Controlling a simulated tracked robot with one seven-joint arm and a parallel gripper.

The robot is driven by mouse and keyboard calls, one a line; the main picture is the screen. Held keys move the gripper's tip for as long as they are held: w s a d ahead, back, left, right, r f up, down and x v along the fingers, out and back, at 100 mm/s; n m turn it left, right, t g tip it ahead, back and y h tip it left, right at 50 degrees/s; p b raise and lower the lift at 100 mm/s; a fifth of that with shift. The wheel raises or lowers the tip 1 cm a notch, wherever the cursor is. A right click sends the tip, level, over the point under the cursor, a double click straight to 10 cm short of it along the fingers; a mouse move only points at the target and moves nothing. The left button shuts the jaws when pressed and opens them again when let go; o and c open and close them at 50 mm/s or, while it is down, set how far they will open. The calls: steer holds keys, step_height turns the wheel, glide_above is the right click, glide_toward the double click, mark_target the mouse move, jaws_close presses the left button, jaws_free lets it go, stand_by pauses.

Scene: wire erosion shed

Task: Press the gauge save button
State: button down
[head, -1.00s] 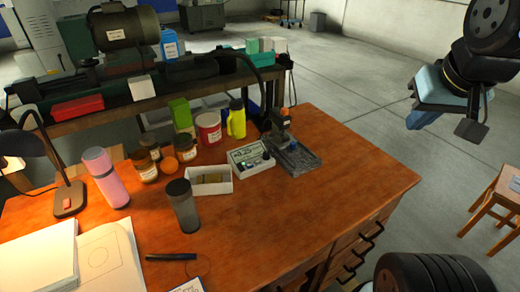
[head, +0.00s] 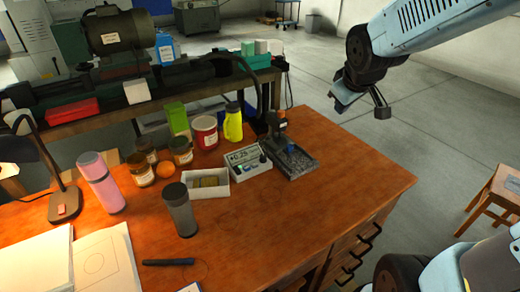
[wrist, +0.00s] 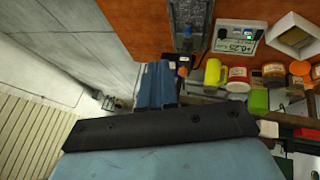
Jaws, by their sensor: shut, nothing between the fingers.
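The gauge readout is a white box (head: 248,163) with a lit display reading about +0.25, near the back right of the wooden bench. I cannot tell which control is the save button. A dark gauge stand (head: 290,158) stands right beside the box. My gripper (head: 345,103) is shut and empty, in the air to the right of the box and above it, apart from everything.
An open white tray (head: 205,187) and a grey tumbler (head: 179,210) stand left of the box. A yellow bottle (head: 233,122) and a red tin (head: 204,132) stand behind it. The bench's right part is clear. A wooden stool (head: 495,197) stands at the right.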

steer(key=w+a+f+n+y, duration=0.3)
steer(key=w+a+f+n, duration=0.3)
steer(key=w+a+f, duration=0.4)
steer(key=n+y, duration=0.4)
steer(key=n, duration=0.1)
glide_above(256, 166)
step_height(256, 166, down, 8)
steer(key=shift+r+g, duration=0.2)
steer(key=shift+g, duration=0.1)
steer(key=shift+f, duration=4.4)
steer(key=shift+f, duration=0.1)
steer(key=shift+f, duration=0.25)
